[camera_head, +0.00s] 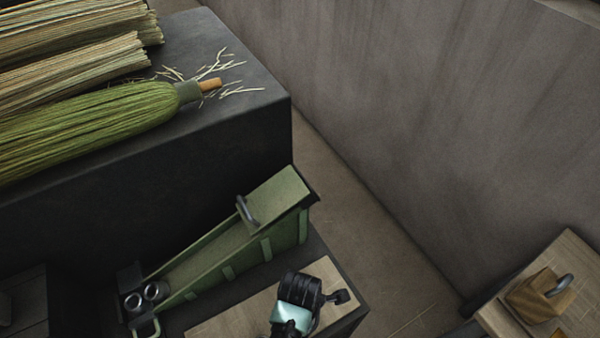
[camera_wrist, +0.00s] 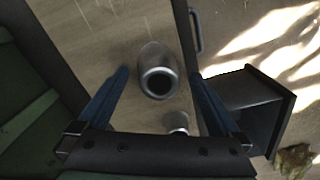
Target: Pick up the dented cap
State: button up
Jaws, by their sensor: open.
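My gripper (camera_wrist: 160,74) is open and empty in the wrist view, with a blue finger on each side. A grey metal cap (camera_wrist: 157,78) with a dark round opening lies between the fingers in the picture, on a wooden board (camera_wrist: 118,30). I cannot tell its height gap from the fingers. A second metal cap (camera_wrist: 178,121) is lower down, partly hidden by the gripper's crossbar. I cannot make out a dent on either. In the head view my arm covers this part of the board (camera_head: 225,320), and both of these caps are hidden.
A sloping green chute (camera_head: 225,245) stands beside the board, with two metal rings or caps (camera_head: 153,291) at its low end. Brooms (camera_head: 85,120) lie on the dark bench (camera_head: 265,70) behind. A wooden block with a metal loop (camera_head: 540,295) sits at right.

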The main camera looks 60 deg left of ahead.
jog(key=c, duration=1.4)
